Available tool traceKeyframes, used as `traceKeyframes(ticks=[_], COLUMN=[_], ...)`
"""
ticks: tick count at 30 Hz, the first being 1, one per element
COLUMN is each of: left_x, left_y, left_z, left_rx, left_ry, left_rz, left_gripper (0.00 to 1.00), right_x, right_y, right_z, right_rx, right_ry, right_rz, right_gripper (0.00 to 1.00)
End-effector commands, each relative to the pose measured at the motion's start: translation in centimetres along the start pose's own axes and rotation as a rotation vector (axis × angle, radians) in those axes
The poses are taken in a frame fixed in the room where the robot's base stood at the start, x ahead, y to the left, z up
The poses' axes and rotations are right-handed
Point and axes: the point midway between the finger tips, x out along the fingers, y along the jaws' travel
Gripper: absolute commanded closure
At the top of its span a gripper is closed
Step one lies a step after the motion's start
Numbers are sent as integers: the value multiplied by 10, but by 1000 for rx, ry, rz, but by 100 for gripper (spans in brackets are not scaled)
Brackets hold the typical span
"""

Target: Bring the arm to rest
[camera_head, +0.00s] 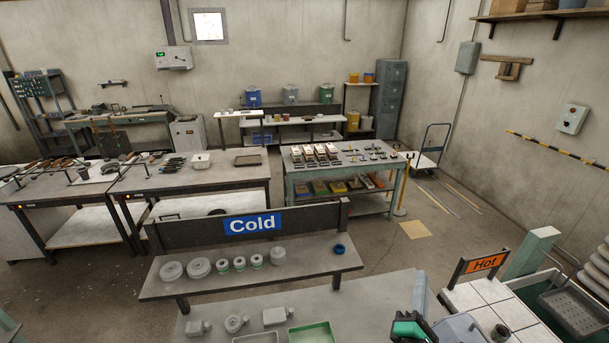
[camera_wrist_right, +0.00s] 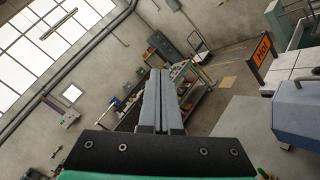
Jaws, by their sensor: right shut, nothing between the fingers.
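My right gripper (camera_head: 420,278) is at the bottom of the head view, right of the middle, with its fingers pointing up and away over the grey bench top. In the right wrist view its two long grey fingers (camera_wrist_right: 157,75) lie side by side, shut and empty. My left gripper is not in view.
A blue-grey block (camera_head: 461,329) stands close to the right of my right gripper. Beyond it are white tiles (camera_head: 508,298) with an orange "Hot" sign (camera_head: 485,263). The "Cold" shelf (camera_head: 308,271) holds several grey round pieces and a blue ring (camera_head: 340,249).

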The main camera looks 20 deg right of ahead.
Motion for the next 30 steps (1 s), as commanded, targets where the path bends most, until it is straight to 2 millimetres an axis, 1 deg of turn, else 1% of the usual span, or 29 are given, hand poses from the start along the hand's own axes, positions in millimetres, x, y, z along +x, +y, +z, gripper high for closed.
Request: traceKeyframes(ticks=[1, 2, 3, 4, 5, 6, 7, 8, 9, 11, 12, 13, 14, 15, 17, 18, 19, 21, 23, 26, 27, 30], left_x=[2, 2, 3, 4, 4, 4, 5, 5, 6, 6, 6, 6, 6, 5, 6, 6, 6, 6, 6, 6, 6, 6], left_y=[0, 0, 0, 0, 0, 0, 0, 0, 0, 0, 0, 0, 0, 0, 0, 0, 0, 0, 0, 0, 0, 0], left_z=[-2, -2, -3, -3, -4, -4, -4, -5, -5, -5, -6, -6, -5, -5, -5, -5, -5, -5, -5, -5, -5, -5], left_rx=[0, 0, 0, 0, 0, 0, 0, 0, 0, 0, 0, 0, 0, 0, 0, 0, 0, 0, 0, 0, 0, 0], left_ry=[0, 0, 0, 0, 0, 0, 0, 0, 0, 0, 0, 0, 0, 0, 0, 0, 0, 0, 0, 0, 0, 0], left_rz=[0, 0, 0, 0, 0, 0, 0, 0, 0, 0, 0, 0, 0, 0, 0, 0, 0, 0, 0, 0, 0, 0], left_gripper=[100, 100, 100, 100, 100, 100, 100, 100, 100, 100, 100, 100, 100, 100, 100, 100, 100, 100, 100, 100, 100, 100], right_x=[6, 8, 8, 6, 3, -4, -10, -18, -31, -56, -76, -91, -108, -126, -142, -146, -148, -147, -147, -147, -146, -146], right_y=[47, 71, 103, 126, 149, 179, 201, 221, 248, 283, 302, 315, 324, 332, 337, 340, 341, 341, 341, 341, 341, 341], right_z=[22, 33, 49, 62, 75, 93, 108, 123, 143, 174, 192, 204, 214, 218, 217, 215, 213, 213, 213, 212, 212, 212], right_rx=[198, 319, 483, 607, 732, 898, 1023, 1147, 1311, 1556, 1713, 1827, 1941, 2068, 2203, 2267, 2305, 2362, 2384, 2389, 2388, 2387], right_ry=[4, 19, 44, 70, 100, 148, 192, 243, 322, 476, 600, 710, 837, 1000, 1184, 1262, 1300, 1335, 1347, 1349, 1348, 1346], right_rz=[62, 98, 150, 192, 234, 294, 340, 386, 449, 538, 587, 614, 625, 601, 531, 481, 448, 408, 392, 387, 387, 388], right_gripper=[100, 100, 100, 100, 100, 100, 100, 100, 100, 100, 100, 100, 100, 100, 100, 100, 100, 100, 100, 84, 77, 62])
